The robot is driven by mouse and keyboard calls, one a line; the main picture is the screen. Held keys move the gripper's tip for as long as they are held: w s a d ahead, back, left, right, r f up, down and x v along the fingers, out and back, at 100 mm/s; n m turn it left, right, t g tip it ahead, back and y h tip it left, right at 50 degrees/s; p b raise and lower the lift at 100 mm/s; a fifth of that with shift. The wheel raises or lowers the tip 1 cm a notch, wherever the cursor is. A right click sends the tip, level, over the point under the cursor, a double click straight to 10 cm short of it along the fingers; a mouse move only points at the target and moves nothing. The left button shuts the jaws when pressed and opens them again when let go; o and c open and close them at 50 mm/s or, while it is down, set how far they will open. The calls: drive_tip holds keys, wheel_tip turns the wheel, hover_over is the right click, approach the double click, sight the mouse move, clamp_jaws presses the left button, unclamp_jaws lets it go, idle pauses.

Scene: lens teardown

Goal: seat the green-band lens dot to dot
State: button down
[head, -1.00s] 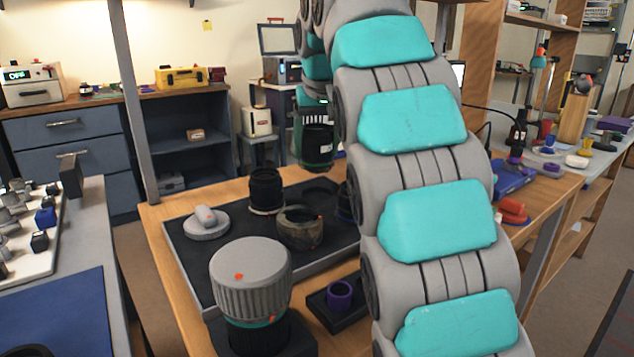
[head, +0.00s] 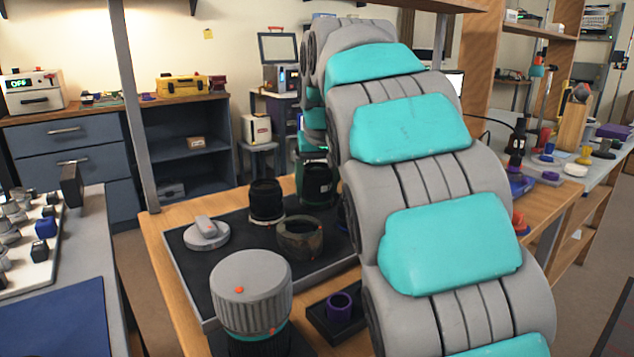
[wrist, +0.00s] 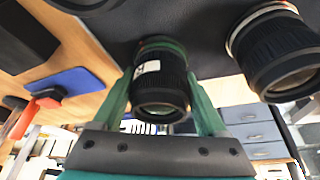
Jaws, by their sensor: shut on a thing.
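My gripper (wrist: 158,85) is shut on a black ribbed lens (wrist: 160,88) with a green band at its far end and a white label on its side. In the head view this lens (head: 317,186) is upright over the back of the dark tray (head: 190,264), right of a second black lens (head: 266,200). I cannot tell whether its lower end touches the tray. A mottled, hollow ring (head: 300,238) with an orange dot stands in front of it. A large grey ribbed cap (head: 250,285) with orange dots stands nearest me.
A grey round piece with a knob (head: 206,234) lies on the tray's left. A purple ring (head: 339,306) sits in a small black holder at the front. The second black lens (wrist: 275,50) is close to my gripper's right in the wrist view. My arm hides the tray's right side.

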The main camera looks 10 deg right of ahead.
drive_tip(key=shift+f, duration=0.2)
unclamp_jaws()
drive_tip(key=shift+b, duration=0.3)
